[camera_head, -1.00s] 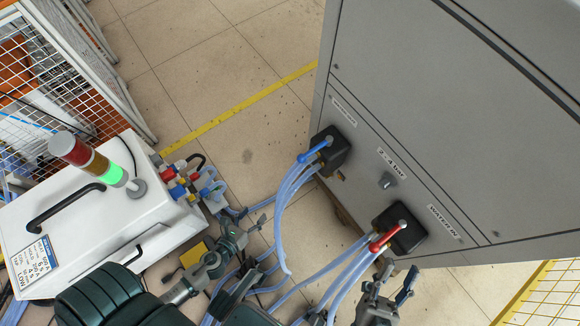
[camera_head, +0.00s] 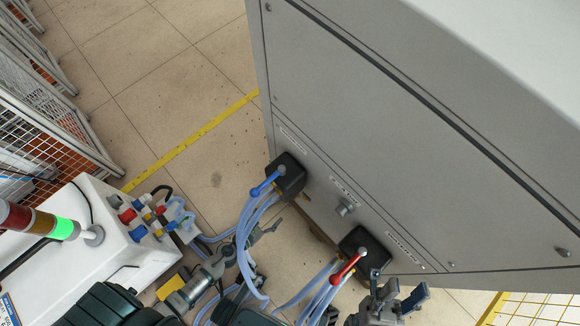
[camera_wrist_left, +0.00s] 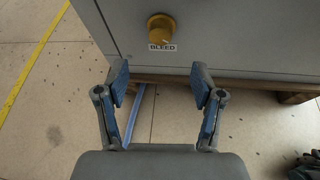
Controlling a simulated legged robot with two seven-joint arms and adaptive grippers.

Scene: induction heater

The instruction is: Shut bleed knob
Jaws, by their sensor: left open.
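The bleed knob (camera_wrist_left: 162,27) is yellow and round, above a "BLEED" label (camera_wrist_left: 162,47) on the grey cabinet face in the left wrist view. My left gripper (camera_wrist_left: 160,78) is open and empty there, its two blue-padded fingers apart, below and short of the knob. In the head view my left gripper (camera_head: 258,238) is low beside the blue hoses, partly hidden by them. I cannot clearly make out the bleed knob in the head view. My right gripper (camera_head: 402,294) is at the bottom edge, its fingers apart, below the red-handled valve (camera_head: 348,268).
The grey cabinet (camera_head: 400,140) fills the right side. A blue-handled valve (camera_head: 267,184) and a grey knob (camera_head: 345,207) are on it. Light blue hoses (camera_head: 246,245) hang beside my left gripper. A white machine (camera_head: 100,250) with a signal light stands left.

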